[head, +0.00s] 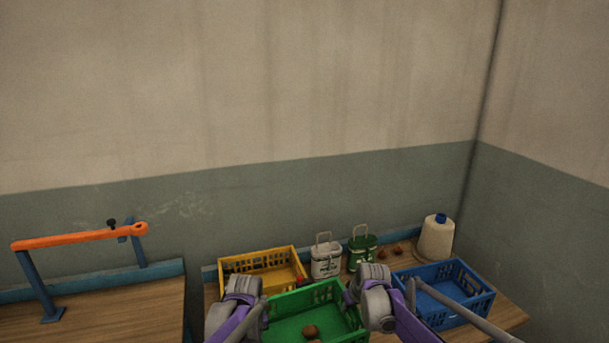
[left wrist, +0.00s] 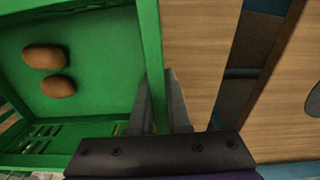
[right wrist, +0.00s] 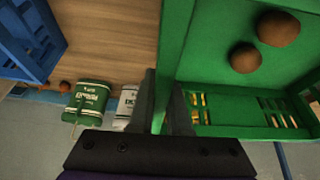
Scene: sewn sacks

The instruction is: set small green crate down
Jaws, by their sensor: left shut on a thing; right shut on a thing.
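The small green crate (head: 288,328) is between my two grippers at the bottom middle of the head view, with brown potato-like things (head: 311,331) inside. My left gripper (left wrist: 162,110) is shut on the crate's side wall (left wrist: 152,45) in the left wrist view. My right gripper (right wrist: 168,110) is shut on the opposite wall (right wrist: 174,40) in the right wrist view. Two brown lumps lie on the crate floor in both wrist views. The crate's underside is hidden, so I cannot tell whether it touches the table.
A yellow crate (head: 235,264), a white sack (head: 326,262), a green sack (head: 362,252) and a thread cone (head: 436,238) stand along the back. A blue crate (head: 455,319) is at right. An orange bar (head: 75,239) on blue posts stands on the left table (head: 120,315).

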